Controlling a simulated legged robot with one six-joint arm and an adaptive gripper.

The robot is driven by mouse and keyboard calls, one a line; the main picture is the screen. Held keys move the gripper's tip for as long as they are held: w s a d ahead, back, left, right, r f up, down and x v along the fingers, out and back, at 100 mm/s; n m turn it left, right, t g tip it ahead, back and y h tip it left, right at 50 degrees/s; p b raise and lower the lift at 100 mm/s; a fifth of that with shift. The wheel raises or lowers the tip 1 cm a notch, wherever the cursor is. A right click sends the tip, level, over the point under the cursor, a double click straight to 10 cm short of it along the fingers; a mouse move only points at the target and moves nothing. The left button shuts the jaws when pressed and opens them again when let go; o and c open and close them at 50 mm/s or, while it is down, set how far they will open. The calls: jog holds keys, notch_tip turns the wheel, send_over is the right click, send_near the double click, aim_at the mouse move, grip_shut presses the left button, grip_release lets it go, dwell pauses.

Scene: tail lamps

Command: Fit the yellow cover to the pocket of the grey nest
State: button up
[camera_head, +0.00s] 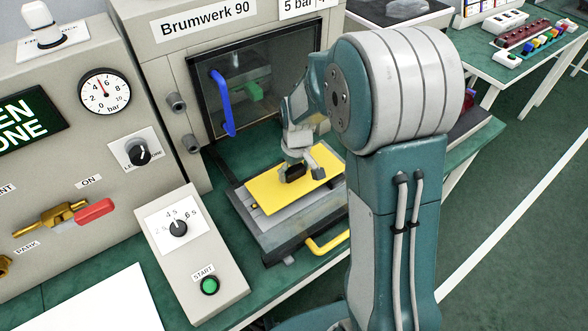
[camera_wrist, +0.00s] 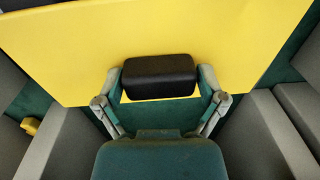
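The yellow cover (camera_head: 267,193) is a flat plate with a black grip block (camera_wrist: 160,77) on top. It lies over the grey nest (camera_head: 288,217), which sits on the pulled-out drawer of the press. My gripper (camera_head: 300,163) points down at the cover; in the wrist view my gripper (camera_wrist: 160,80) has one finger against each end of the black block. The yellow cover (camera_wrist: 80,50) fills the top of that view, with grey nest walls (camera_wrist: 280,130) below it on both sides. The cover hides the pocket, and I cannot tell whether it touches the nest.
The Brumwerk 90 press (camera_head: 205,60) stands behind, with its blue-handled door (camera_head: 222,100). A yellow drawer handle (camera_head: 328,243) is at the front. A control box with a green START button (camera_head: 209,286) stands to the left. My arm hides the right side of the drawer.

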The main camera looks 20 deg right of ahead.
jog(key=shift+r, duration=0.1)
dwell(0.3)
notch_tip(320, 180, up, 12)
jog(key=shift+d, duration=0.25)
dwell(0.5)
jog(key=s+r+m+t, duration=0.1)
jog(key=s+r, duration=0.3)
jog(key=s, duration=0.6)
jog(key=s+r+m+t, duration=0.2)
jog(key=s+r+t, duration=0.2)
jog(key=s, duration=0.6)
jog(key=shift+s+a+r+m+t, duration=0.2)
jog(key=shift+s+a+m+t, duration=0.1)
jog(key=shift+a, duration=0.05)
